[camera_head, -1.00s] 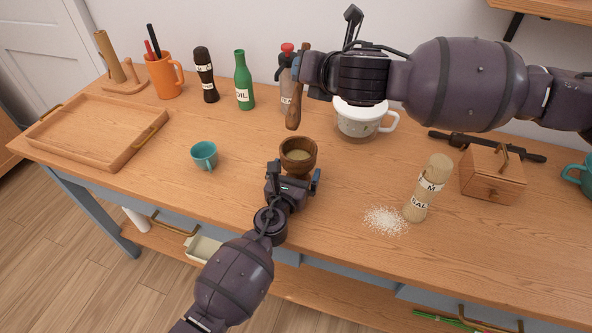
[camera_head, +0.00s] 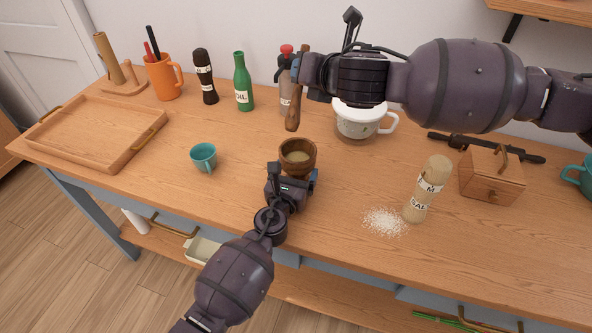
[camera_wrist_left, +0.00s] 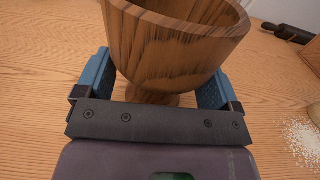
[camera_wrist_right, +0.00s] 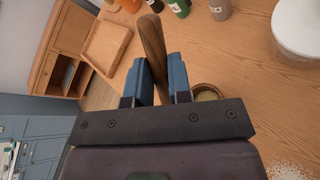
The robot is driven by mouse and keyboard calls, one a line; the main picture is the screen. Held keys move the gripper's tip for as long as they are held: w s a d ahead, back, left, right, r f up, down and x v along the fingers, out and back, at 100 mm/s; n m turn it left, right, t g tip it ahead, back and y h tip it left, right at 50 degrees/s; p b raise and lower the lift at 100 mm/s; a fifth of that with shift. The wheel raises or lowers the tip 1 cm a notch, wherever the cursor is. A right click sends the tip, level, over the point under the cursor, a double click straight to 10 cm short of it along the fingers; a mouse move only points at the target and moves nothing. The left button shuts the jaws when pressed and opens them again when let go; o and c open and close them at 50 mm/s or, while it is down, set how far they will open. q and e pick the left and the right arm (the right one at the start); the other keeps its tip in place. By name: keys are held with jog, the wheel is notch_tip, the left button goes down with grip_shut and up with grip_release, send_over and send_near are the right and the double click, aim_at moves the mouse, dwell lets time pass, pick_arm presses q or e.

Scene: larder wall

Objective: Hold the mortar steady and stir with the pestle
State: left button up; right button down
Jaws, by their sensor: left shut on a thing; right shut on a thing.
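The brown wooden mortar (camera_head: 299,163) stands upright on the table, with pale contents showing inside it. My left gripper (camera_head: 291,178) is shut on the mortar from the near side. In the left wrist view the blue fingers sit either side of the mortar (camera_wrist_left: 170,50), low on its body. My right gripper (camera_head: 302,72) is shut on the wooden pestle (camera_head: 294,108) and holds it in the air above and behind the mortar, apart from it. In the right wrist view the pestle (camera_wrist_right: 152,48) stands between the fingers, and the mortar's rim (camera_wrist_right: 208,91) shows partly behind them.
A teal cup (camera_head: 204,157) stands left of the mortar. A white lidded pot (camera_head: 358,121) is behind right. A salt shaker (camera_head: 428,189) and spilled white grains (camera_head: 386,222) lie right. A wooden tray (camera_head: 75,153), green bottle (camera_head: 243,84) and pepper mill (camera_head: 205,77) are left and back.

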jog(key=n+t, duration=0.1)
jog(key=f+n+t, duration=0.1)
jog(key=t, duration=0.1)
jog(key=shift+s+f+n+y, duration=0.1)
jog(key=shift+f+n+y, duration=0.1)
jog(key=shift+n+y, duration=0.1)
dwell(0.5)
notch_tip(320, 180, down, 11)
dwell(1.6)
jog(key=shift+s, duration=0.1)
dwell(0.4)
